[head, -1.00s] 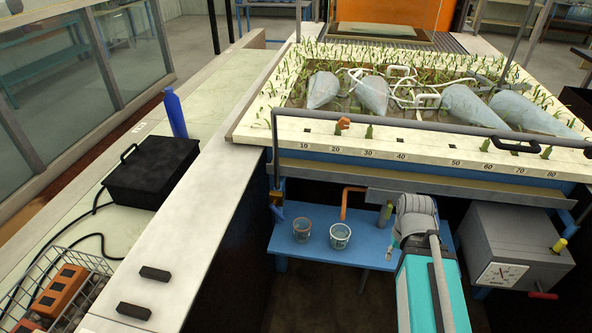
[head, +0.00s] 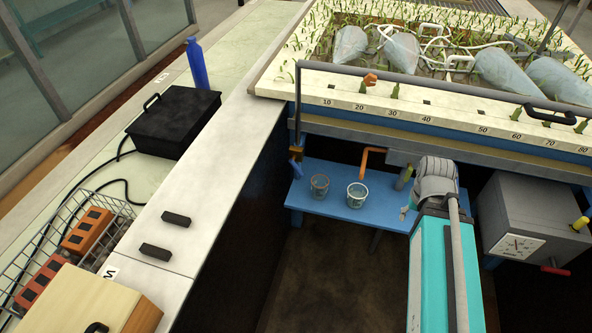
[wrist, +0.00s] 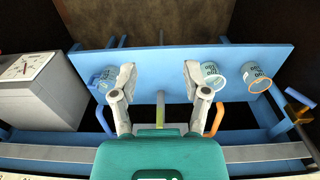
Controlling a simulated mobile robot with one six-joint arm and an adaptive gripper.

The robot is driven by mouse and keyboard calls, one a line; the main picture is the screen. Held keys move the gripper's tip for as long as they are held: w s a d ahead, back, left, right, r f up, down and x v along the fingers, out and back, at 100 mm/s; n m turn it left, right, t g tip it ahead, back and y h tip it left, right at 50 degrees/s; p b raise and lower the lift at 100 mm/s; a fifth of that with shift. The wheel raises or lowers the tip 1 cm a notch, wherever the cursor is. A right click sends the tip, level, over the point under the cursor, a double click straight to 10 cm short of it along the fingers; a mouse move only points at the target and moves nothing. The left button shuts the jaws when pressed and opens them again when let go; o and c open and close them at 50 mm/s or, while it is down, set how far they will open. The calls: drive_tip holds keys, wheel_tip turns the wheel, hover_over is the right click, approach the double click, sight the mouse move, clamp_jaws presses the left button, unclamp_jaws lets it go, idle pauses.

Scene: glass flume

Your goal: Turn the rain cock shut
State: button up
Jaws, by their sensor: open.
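What looks like the cock, a brass body with a blue lever (head: 295,168), sits below the left front corner of the planted bed. The lever hangs down at a slant. In the wrist view the brass and blue cock (wrist: 300,106) is at the far right edge. My gripper (wrist: 160,75) is open and empty over the blue shelf, well to one side of the cock and apart from it. In the head view my arm hides most of the gripper.
A grey box with a dial (head: 518,215) stands right. The white wall top (head: 225,165) borders the left. Open floor (head: 325,270) lies before the shelf.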

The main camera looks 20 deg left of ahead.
drive_tip(key=w+a+f+t+h+b, duration=0.35)
drive_tip(key=w+f+b, duration=0.3)
drive_tip(key=b, duration=0.25)
drive_tip(key=n+t+y+b, duration=0.85)
drive_tip(key=t+b, duration=0.55)
drive_tip(key=b, duration=1)
approach(297, 170)
drive_tip(key=s, duration=0.3)
drive_tip(key=shift+r+n, duration=0.1)
drive_tip(key=shift+n, duration=0.25)
drive_tip(key=shift+w+h, duration=0.2)
drive_tip(key=shift+h, duration=0.2)
drive_tip(key=x, duration=1.3)
drive_tip(key=shift+w+a, duration=0.1)
drive_tip(key=shift+w, duration=0.2)
